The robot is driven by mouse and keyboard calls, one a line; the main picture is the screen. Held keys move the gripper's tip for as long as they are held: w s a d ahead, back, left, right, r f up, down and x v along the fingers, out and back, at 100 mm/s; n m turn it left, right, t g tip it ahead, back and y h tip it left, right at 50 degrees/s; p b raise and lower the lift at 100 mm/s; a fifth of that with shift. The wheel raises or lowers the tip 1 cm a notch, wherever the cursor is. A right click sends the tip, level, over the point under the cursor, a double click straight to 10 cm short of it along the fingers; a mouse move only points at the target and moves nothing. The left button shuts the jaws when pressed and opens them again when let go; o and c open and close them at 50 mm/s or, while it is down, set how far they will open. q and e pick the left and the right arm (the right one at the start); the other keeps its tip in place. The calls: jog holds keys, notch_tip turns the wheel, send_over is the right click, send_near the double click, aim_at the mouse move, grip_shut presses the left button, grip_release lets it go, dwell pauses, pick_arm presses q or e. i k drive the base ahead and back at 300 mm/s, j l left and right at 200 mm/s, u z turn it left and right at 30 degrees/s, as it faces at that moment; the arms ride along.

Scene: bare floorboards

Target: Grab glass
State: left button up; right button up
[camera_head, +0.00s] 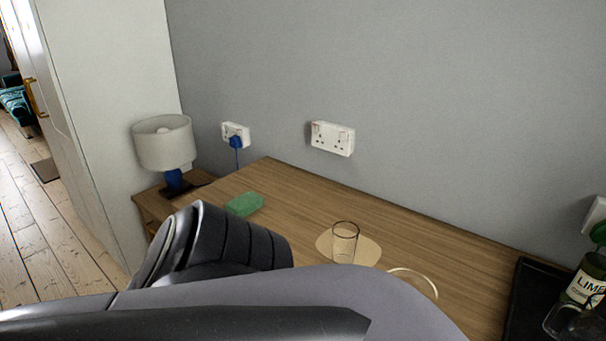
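A clear, empty-looking glass (344,243) stands upright on a pale round-edged mat (369,252) on the wooden counter (310,195). Large grey and black parts of my own arm fill the lower left and lower middle of the head view, in front of the glass. They hide the counter's near side. Neither gripper's fingers show in this view, so I see no contact with the glass.
A green sponge-like block (244,204) lies left of the glass. A pale ring (414,281) lies to its right. A black tray (534,297) and a lime bottle (587,279) stand at far right. A lamp (163,144) stands at left. The grey wall is behind.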

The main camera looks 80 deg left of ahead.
aim_at(345, 234)
jog(key=u, duration=2.1)
jog(key=j+z, duration=0.15)
